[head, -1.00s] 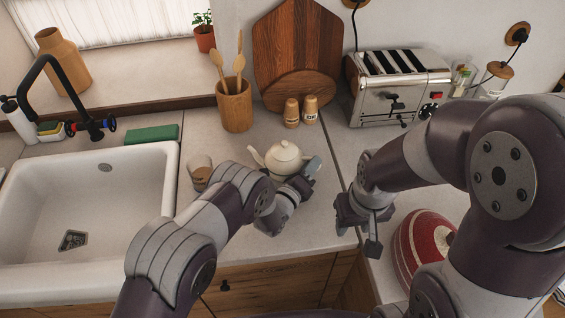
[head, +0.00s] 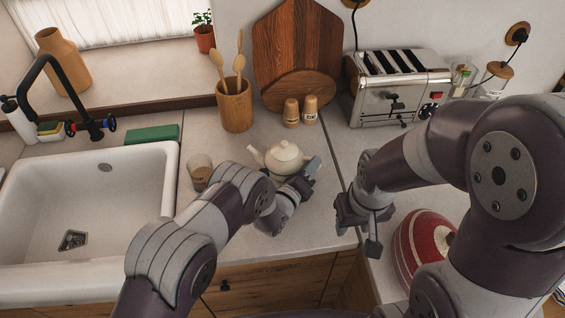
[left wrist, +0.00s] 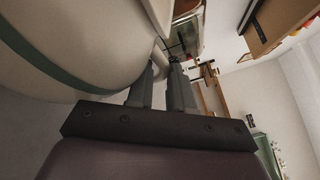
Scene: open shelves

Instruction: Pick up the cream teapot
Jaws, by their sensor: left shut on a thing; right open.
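The cream teapot (head: 285,156) stands upright on the counter right of the sink, its spout pointing left in the head view. My left gripper (head: 308,174) is at the teapot's right side, shut on it, most likely at the handle, which the gripper hides in the head view. In the left wrist view the teapot's large pale body (left wrist: 85,40), with a green band, fills the upper left, and the fingers (left wrist: 163,75) close around a thin pale part beside it. My right gripper (head: 366,222) is open and empty above the counter, right of the teapot.
A glass (head: 200,172) stands left of the teapot. Behind it are two wooden shakers (head: 301,110), a utensil holder (head: 235,106) and cutting boards (head: 297,60). A toaster (head: 398,88) is at back right. A red patterned round object (head: 424,240) sits near my right gripper. The sink (head: 90,210) is left.

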